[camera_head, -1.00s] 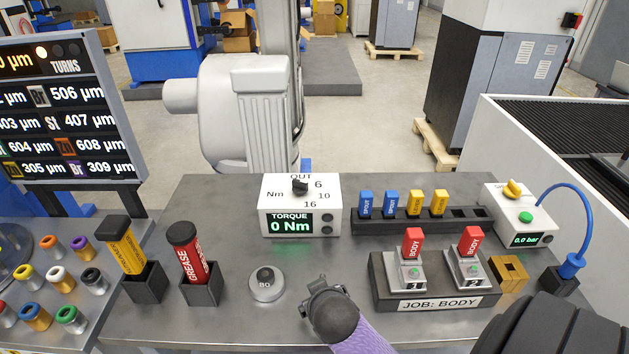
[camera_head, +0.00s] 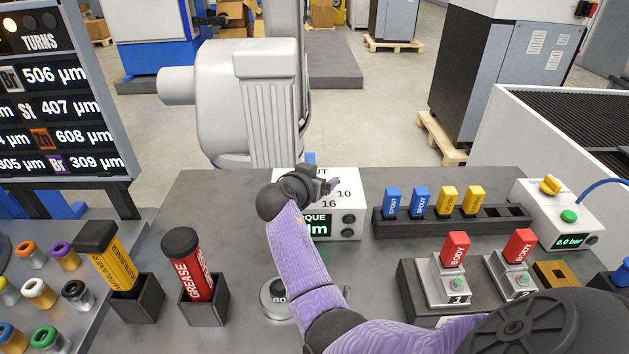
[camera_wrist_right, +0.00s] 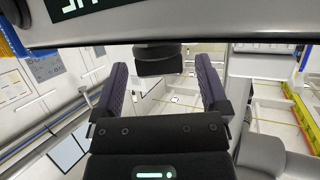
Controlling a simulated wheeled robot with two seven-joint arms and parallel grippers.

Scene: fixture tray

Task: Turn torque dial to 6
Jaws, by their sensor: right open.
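The white torque box (camera_head: 350,214) stands at the back middle of the bench in the head view. My right gripper (camera_head: 322,181) is at its top face and hides the dial there, along with part of the scale and the display. The numbers 10 and 16 still show; the reading is mostly covered. In the right wrist view, my open right gripper (camera_wrist_right: 163,72) has one finger on each side of the dark dial knob (camera_wrist_right: 160,58), with a gap visible on both sides. The pointer's setting cannot be read. My left gripper is not in view.
A rack (camera_head: 455,222) with blue and yellow pieces stands right of the box. A job fixture (camera_head: 408,290) with red body pieces is in front of it. A round button (camera_head: 275,297) is partly behind my right arm. A grease tube (camera_head: 190,265) stands to the left.

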